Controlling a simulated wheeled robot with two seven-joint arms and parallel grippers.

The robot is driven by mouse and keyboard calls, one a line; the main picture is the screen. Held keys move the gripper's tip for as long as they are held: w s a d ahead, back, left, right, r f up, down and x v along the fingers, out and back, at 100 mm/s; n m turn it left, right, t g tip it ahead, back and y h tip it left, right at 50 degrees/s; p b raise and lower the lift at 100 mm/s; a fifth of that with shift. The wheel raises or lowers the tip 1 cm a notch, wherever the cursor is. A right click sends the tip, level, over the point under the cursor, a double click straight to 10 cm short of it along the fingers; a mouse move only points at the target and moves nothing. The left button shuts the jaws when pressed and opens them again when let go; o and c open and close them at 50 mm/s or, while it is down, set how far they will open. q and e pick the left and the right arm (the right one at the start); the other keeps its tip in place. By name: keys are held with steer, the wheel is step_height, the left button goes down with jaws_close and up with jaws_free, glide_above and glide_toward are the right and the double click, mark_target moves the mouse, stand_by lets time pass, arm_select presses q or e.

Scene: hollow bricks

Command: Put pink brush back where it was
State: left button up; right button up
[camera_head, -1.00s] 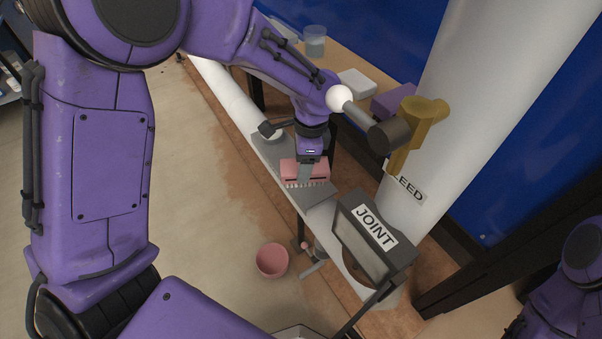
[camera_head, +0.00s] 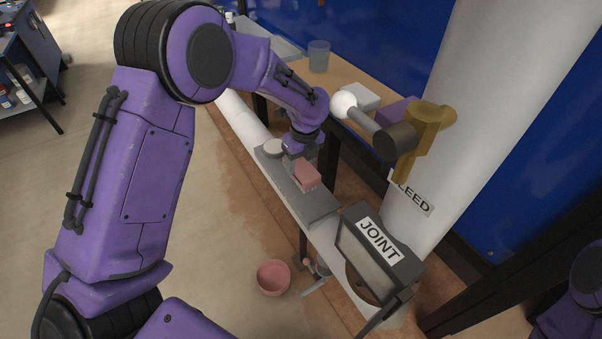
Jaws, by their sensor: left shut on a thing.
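The pink brush (camera_head: 307,177) is at the grey shelf (camera_head: 312,205) that runs along the white pipe. My left gripper (camera_head: 291,168) is shut on the pink brush, and its fingers hide part of the brush's left side. The brush is over the shelf's middle to far part; I cannot tell if it touches the surface. A pale round item (camera_head: 273,147) sits at the shelf's far end, just left of the gripper. Only part of my right arm shows at the lower right edge, and its gripper is out of view.
A pink bowl (camera_head: 273,277) is on the floor below the shelf. A dark box labelled JOINT (camera_head: 377,240) stands at the shelf's near end. A yellow valve handle (camera_head: 428,130) juts out at right. A wooden table (camera_head: 335,85) holds a clear cup (camera_head: 318,56). The near shelf surface is bare.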

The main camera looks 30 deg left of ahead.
mark_target(301, 164)
arm_select(q)
steer(key=w+f, duration=0.1)
steer(key=w+a+f, duration=0.1)
steer(key=f, duration=0.1)
steer(key=w+f, duration=0.1)
steer(key=shift+w+a+f, duration=0.15)
steer(key=shift+a+f, duration=0.15)
step_height(301, 164, down, 3)
steer(key=shift+w+f+b, duration=0.15)
steer(key=shift+f+b, duration=0.05)
steer(key=shift+b, duration=0.1)
steer(key=o, duration=1.1)
steer(key=shift+f, duration=0.1)
steer(key=r, duration=0.4)
steer(key=d+r, duration=0.1)
steer(key=r, duration=0.3)
steer(key=r+p, duration=0.1)
steer(key=r, duration=0.3)
steer(key=shift+s+d+r, duration=0.15)
steer(key=shift+s, duration=0.1)
